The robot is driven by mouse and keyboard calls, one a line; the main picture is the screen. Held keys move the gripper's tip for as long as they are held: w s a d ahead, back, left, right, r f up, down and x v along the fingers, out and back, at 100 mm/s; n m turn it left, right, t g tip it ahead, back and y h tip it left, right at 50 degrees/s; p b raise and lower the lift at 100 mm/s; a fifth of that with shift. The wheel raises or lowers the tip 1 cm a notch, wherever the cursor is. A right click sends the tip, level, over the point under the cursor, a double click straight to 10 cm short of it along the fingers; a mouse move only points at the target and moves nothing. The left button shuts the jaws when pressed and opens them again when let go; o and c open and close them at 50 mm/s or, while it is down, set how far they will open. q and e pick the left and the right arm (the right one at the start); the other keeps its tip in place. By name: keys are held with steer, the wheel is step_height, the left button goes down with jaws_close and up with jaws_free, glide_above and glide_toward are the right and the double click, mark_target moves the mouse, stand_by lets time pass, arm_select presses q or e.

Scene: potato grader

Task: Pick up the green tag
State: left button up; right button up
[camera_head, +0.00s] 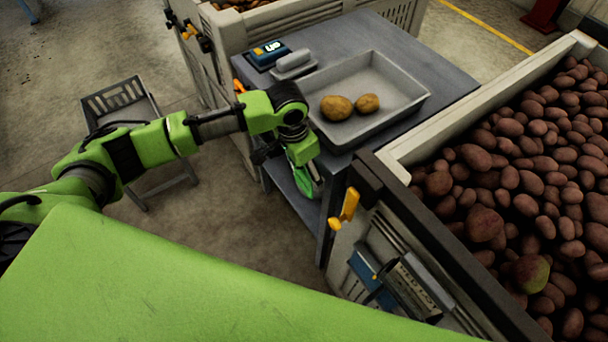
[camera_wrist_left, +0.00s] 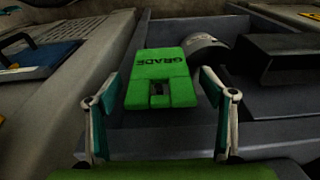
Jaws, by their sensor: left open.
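The green tag (camera_wrist_left: 160,68), a flat piece printed "GRADE" with a small notch at its near end, lies on a grey surface in the left wrist view. It is ahead of and between the fingers of my left gripper (camera_wrist_left: 155,98), which is open and empty. In the head view my left gripper (camera_head: 311,188) points down at the near left side of the grey table, with a bright green patch, probably the tag (camera_head: 303,180), at its fingers. I cannot tell whether the fingers touch it. My right gripper is not in view.
The grey table (camera_head: 440,75) bears a tray (camera_head: 395,115) with two potatoes (camera_head: 337,107) and a blue device (camera_head: 267,54). A large crate of potatoes (camera_head: 408,145) stands at the right. A dark cylinder (camera_wrist_left: 205,44) lies beside the tag. A chair (camera_head: 122,103) stands at the left.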

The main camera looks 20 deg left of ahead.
arm_select(q)
steer(key=c, duration=1.2)
steer(key=shift+r, duration=0.1)
